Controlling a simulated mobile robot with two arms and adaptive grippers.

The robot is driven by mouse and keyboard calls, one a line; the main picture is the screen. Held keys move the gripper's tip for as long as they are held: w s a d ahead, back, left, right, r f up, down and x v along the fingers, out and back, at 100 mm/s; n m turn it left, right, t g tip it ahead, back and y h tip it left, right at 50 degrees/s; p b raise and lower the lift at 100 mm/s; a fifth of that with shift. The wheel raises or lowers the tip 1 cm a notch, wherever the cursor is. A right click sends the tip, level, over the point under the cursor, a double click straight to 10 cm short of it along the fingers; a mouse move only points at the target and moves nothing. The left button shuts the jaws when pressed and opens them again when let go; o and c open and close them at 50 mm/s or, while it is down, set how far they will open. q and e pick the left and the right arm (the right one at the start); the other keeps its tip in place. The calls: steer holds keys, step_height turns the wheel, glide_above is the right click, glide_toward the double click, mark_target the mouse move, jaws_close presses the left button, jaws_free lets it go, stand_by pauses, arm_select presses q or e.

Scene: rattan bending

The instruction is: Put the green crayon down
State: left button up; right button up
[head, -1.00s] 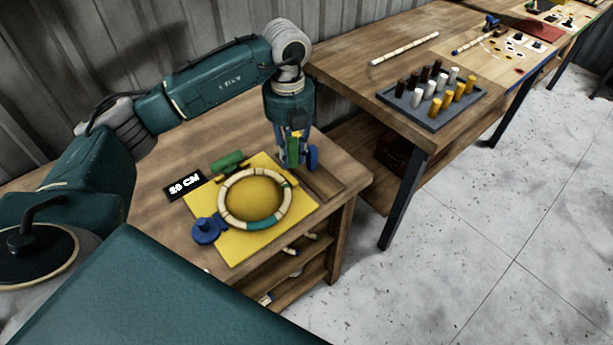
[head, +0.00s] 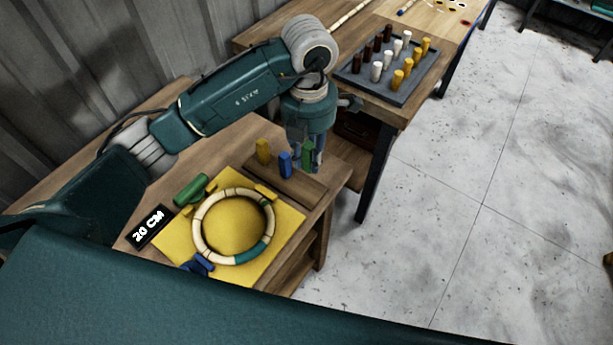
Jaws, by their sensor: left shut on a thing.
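The green crayon (head: 307,156) is upright in my left gripper (head: 312,163), which is shut on it. The gripper points down over the right end of the wooden crayon rack (head: 288,187). A blue crayon (head: 285,165) stands just left of the green one, and a yellow crayon (head: 263,151) stands further left. I cannot tell whether the green crayon's lower end touches the rack. My right gripper is out of view.
A segmented rattan ring (head: 199,225) lies on a yellow board (head: 287,222) with clamps. Beyond, a grey tray (head: 355,78) of pegs sits on another table (head: 402,118).

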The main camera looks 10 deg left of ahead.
mark_target(306, 166)
arm_select(q)
steer(key=f, duration=0.3)
steer(key=shift+a+f+p, duration=0.25)
steer(key=shift+f+p, duration=0.1)
steer(key=shift+p, duration=0.05)
steer(key=shift+w+f, duration=0.1)
steer(key=shift+f, duration=0.7)
step_height(306, 166, down, 3)
steer(key=shift+f+p, duration=0.2)
steer(key=shift+p, duration=0.45)
steer(key=shift+f, duration=0.6)
steer(key=o, duration=0.9)
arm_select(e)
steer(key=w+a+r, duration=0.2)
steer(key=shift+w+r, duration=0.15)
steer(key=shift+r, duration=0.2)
